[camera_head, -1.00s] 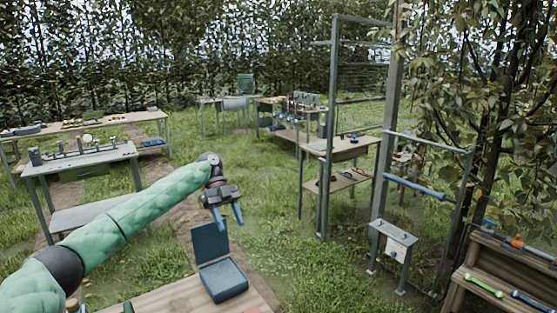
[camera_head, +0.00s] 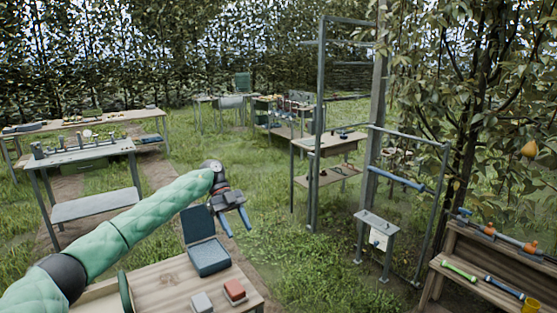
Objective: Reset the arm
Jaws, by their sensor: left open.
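My left gripper (camera_head: 235,221) hangs in the air at the end of my green-sleeved left arm. It is open, with two blue fingers pointing down and nothing between them. It is just right of and above an open blue case (camera_head: 209,257) on the wooden table in front of me. My right gripper is out of view.
The wooden table (camera_head: 170,280) holds a red block (camera_head: 235,290) and a grey block (camera_head: 202,302). A metal frame (camera_head: 317,130) and a shelf with tools (camera_head: 480,262) stand at right. A pear (camera_head: 529,149) hangs in the tree. Grass between is clear.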

